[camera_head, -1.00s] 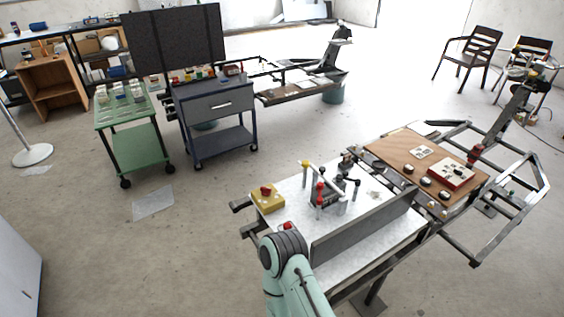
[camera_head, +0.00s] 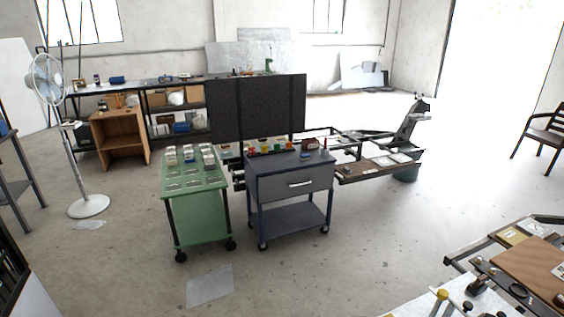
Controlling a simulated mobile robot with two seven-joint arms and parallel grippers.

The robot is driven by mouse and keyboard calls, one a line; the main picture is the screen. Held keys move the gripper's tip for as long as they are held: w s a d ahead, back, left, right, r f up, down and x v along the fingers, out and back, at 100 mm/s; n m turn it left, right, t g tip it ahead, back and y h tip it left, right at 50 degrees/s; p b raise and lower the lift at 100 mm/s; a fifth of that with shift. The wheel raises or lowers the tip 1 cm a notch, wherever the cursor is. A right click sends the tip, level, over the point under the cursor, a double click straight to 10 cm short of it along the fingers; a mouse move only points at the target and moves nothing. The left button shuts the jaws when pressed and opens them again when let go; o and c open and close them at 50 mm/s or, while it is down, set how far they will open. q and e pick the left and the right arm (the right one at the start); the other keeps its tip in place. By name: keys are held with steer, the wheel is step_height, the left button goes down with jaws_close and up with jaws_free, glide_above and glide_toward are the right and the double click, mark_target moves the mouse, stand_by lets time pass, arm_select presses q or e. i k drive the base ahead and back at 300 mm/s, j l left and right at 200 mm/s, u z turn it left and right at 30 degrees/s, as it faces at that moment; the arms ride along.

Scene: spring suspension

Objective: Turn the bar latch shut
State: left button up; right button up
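I cannot make out a bar latch in this view. A white-topped table (camera_head: 412,303) is cut off at the lower right. A yellow-knobbed part (camera_head: 442,294) stands at its edge, with dark fittings (camera_head: 478,284) beside it. A blue-grey cart (camera_head: 290,188) with one closed drawer and a bar-shaped pull handle (camera_head: 301,183) stands in the middle. Neither of my grippers is in view.
A green cart (camera_head: 193,207) stands left of the blue-grey cart, with a dark panel (camera_head: 255,108) behind them. A fan (camera_head: 47,80) stands at the left and a chair (camera_head: 545,137) at the right. Floor in front of the carts is clear except for a flat sheet (camera_head: 209,286).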

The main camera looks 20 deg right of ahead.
mark_target(442, 295)
steer(key=i+z, duration=0.25)
steer(key=i, duration=0.2)
steer(key=i+j+z, duration=0.15)
steer(key=i+z, duration=0.15)
steer(key=i, duration=0.15)
steer(key=i+j+z, duration=0.25)
steer(key=i, duration=0.15)
steer(key=i+j+z, duration=0.1)
steer(key=i+z, duration=0.15)
steer(key=z, duration=0.2)
steer(key=i+j+z, duration=0.15)
steer(key=z, duration=0.35)
steer(key=i+j+z, duration=0.25)
steer(key=z, duration=0.2)
steer(key=i+j+z, duration=0.15)
steer(key=z, duration=0.3)
steer(key=i+j+z, duration=0.1)
steer(key=j+z, duration=0.15)
steer(key=z, duration=0.15)
steer(key=i+j+z, duration=0.1)
steer(key=j+z, duration=0.15)
steer(key=z, duration=0.2)
